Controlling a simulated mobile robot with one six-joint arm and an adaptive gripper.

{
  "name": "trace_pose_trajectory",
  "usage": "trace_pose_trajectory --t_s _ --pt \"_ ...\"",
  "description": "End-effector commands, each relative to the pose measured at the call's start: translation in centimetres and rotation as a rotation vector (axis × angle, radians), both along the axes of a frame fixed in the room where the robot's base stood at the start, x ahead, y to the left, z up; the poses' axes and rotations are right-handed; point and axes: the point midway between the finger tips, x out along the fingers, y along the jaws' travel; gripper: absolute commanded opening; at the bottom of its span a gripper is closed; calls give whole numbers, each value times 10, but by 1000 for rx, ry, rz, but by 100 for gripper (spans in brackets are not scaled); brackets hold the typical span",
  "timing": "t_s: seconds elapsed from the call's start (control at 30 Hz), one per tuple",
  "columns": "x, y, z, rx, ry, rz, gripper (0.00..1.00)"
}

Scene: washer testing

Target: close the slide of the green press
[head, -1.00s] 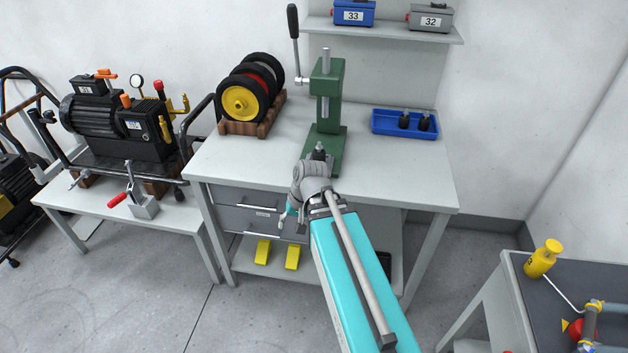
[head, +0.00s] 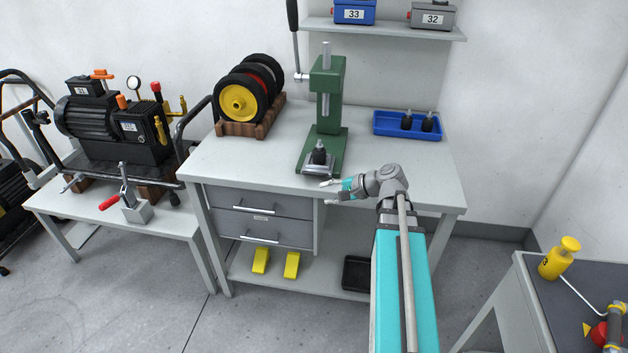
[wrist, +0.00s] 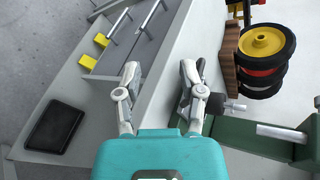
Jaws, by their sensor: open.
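The green press (head: 327,125) stands on the workbench with its lever upright at its left. A silver slide (head: 318,168) carrying a dark part (head: 319,154) sits at the front end of the press base, pulled out toward the bench's front edge. My gripper (head: 328,193) is open and empty, just in front of and below the slide near that edge, fingers pointing left. In the wrist view my open gripper (wrist: 160,84) has one finger over the bench edge.
Wheels on a wooden rack (head: 250,128) stand left of the press. A blue tray (head: 385,132) with two dark parts lies to its right. Drawers with handles (head: 262,215) are under the bench top (head: 230,160). The bench front between is clear.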

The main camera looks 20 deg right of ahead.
Motion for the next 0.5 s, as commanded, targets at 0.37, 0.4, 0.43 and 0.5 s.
trace_pose_trajectory --t_s 0.37,0.4,0.43,0.5 --pt "-3 -70 15 259 -85 -200 51" --pt "-3 -74 17 273 -90 -210 51" --pt "-4 -76 18 282 -93 -216 51" --pt "-4 -79 19 296 -98 -225 51"
